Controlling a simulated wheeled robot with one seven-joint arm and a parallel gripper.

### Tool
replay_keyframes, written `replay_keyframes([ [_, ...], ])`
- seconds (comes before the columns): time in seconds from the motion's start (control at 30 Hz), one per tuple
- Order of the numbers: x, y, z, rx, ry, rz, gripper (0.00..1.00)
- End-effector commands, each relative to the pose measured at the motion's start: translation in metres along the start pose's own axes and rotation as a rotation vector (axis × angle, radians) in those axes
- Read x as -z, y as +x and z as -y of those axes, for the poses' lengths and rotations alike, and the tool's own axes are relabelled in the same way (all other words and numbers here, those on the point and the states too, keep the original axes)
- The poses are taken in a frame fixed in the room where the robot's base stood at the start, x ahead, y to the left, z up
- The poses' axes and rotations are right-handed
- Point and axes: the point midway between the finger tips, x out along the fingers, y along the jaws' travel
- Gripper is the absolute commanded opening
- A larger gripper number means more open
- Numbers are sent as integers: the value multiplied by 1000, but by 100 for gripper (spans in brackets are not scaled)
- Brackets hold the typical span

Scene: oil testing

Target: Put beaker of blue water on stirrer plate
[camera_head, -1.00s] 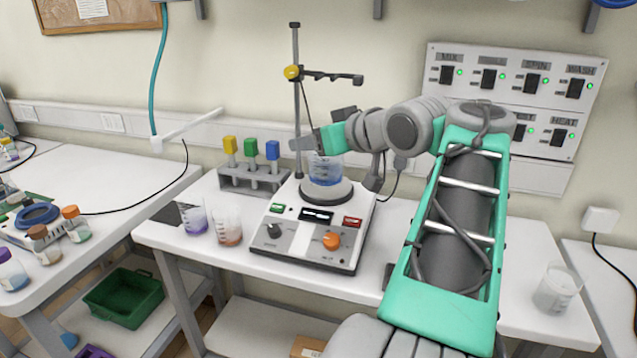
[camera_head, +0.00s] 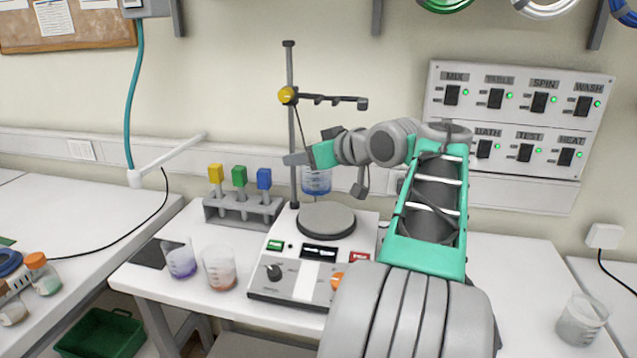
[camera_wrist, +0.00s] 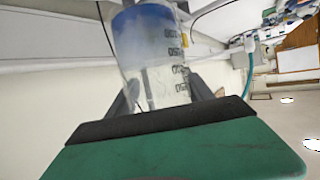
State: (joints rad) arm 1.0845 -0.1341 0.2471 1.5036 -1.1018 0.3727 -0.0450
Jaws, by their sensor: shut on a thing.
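The beaker of blue water (camera_head: 316,181) is held in the air behind and above the stirrer plate (camera_head: 326,221). A visible gap separates it from the plate, and it looks upright in the head view. My gripper (camera_head: 312,160) is shut on the beaker near its upper part. In the wrist view the clear graduated beaker (camera_wrist: 150,55) sits between the two fingers of my gripper (camera_wrist: 165,95), with the blue liquid at its far end. The round grey plate top is bare, on a white unit with knobs and buttons.
A stand with a yellow clamp knob (camera_head: 287,96) rises behind the plate, close to my gripper. A rack with yellow, green and blue items (camera_head: 243,209) stands left. Beakers with purple (camera_head: 180,260) and reddish liquid (camera_head: 219,268) stand front left.

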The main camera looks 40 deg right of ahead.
Motion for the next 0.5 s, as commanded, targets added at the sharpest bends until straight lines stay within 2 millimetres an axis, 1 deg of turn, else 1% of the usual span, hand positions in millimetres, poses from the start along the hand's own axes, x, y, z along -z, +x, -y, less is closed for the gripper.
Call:
replay_keyframes([
  [0.03, -2, 8, -12, 1, 4, 1, 7],
  [0.1, -16, 20, -24, 0, 5, 2, 7],
  [0.2, -31, 34, -38, -2, 4, 1, 7],
  [0.43, -47, 50, -55, -5, 3, 0, 7],
  [0.47, -50, 52, -57, -4, 3, 1, 7],
  [0.5, -58, 55, -56, -4, 4, 0, 7],
])
